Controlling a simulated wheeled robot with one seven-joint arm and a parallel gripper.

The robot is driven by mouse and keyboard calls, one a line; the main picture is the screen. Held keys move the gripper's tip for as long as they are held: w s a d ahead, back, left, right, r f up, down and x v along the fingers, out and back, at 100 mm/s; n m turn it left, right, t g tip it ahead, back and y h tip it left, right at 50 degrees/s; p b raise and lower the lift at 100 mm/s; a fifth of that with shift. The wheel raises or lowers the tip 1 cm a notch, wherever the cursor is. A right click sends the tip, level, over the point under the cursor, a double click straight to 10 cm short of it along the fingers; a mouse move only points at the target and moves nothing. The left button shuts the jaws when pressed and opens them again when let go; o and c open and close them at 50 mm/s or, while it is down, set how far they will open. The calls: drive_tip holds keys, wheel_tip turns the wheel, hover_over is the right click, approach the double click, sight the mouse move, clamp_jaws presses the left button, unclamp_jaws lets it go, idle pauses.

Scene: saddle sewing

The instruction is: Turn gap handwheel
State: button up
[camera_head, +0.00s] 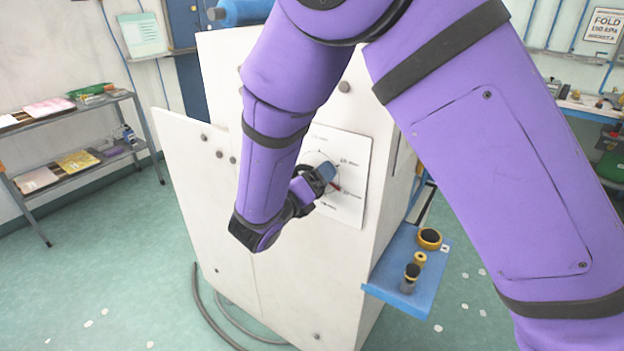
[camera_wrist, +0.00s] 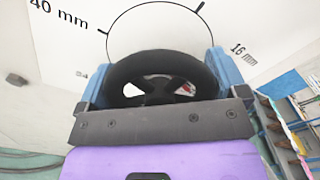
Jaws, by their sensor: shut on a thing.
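The gap handwheel (camera_wrist: 165,68) is a dark spoked wheel on a white dial plate (camera_head: 350,200) on the front of a white machine cabinet. In the wrist view my gripper (camera_wrist: 162,85) has its blue fingers on both sides of the wheel's rim, shut on it. The dial circle behind the wheel has black tick marks, with "40 mm" at the upper left and "16 mm" at the right. In the head view my gripper (camera_head: 318,180) is at the plate and hides most of the wheel. A small red mark (camera_head: 335,187) shows beside the gripper.
The white cabinet (camera_head: 290,290) has a panel (camera_head: 185,180) standing out at its left. A blue side shelf (camera_head: 395,267) at its right holds several small round parts. A grey rack (camera_head: 70,145) stands at the left wall. Hoses (camera_head: 215,315) lie on the floor.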

drive_tip(key=shift+n, duration=0.3)
drive_tip(key=o, duration=0.6)
drive_tip(key=v, duration=1.1)
